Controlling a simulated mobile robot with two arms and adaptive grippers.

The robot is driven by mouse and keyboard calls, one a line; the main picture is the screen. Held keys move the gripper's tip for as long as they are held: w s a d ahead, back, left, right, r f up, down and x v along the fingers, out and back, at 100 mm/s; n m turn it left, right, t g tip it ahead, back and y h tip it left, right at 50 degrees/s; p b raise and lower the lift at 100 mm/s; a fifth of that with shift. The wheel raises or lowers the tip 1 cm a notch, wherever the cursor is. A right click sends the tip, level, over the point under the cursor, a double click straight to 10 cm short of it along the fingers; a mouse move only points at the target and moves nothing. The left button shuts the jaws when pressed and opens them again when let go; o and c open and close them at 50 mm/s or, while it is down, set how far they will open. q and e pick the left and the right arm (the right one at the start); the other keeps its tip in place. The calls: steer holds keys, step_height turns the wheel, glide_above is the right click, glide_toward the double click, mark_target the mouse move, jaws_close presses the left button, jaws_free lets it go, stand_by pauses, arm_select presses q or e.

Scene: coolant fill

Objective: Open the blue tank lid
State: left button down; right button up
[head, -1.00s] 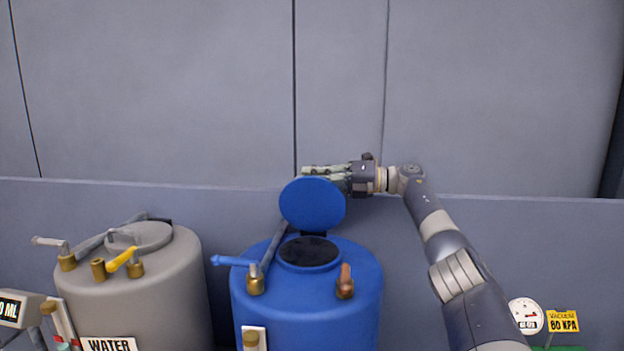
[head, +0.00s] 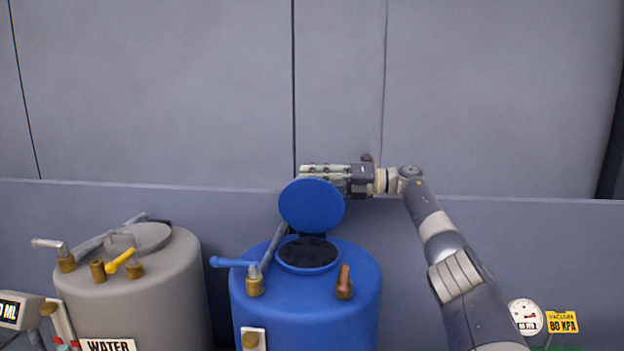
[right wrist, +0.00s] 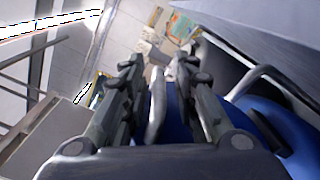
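The blue tank (head: 306,312) stands in the middle of the head view. Its round blue lid (head: 312,206) is raised, roughly upright at the back of the rim, and the dark round opening (head: 308,252) below it is uncovered. My right gripper (head: 303,172) is at the lid's top edge, partly hidden behind it, with its fingers pointing left. In the right wrist view the fingers (right wrist: 160,68) are apart; a pale strip and some blue show between them. I cannot tell whether they touch the lid. My left gripper is out of view.
A blue-handled valve (head: 254,280) and a copper-coloured fitting (head: 344,283) stand on the blue tank's top. A grey tank (head: 150,290) labelled water stands at left, its lid (head: 150,236) down. A gauge (head: 525,317) is at lower right. A wall rises behind.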

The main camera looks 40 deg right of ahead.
steer(key=shift+w+d, duration=0.1)
steer(key=shift+w, duration=0.05)
steer(key=shift+s+d, duration=0.2)
steer(key=shift+s, duration=0.2)
steer(key=v, duration=1)
steer(key=shift+d, duration=0.35)
steer(key=shift+s+d, duration=0.2)
steer(key=shift+s, duration=0.2)
steer(key=shift+a+f, duration=0.1)
steer(key=shift+f, duration=0.1)
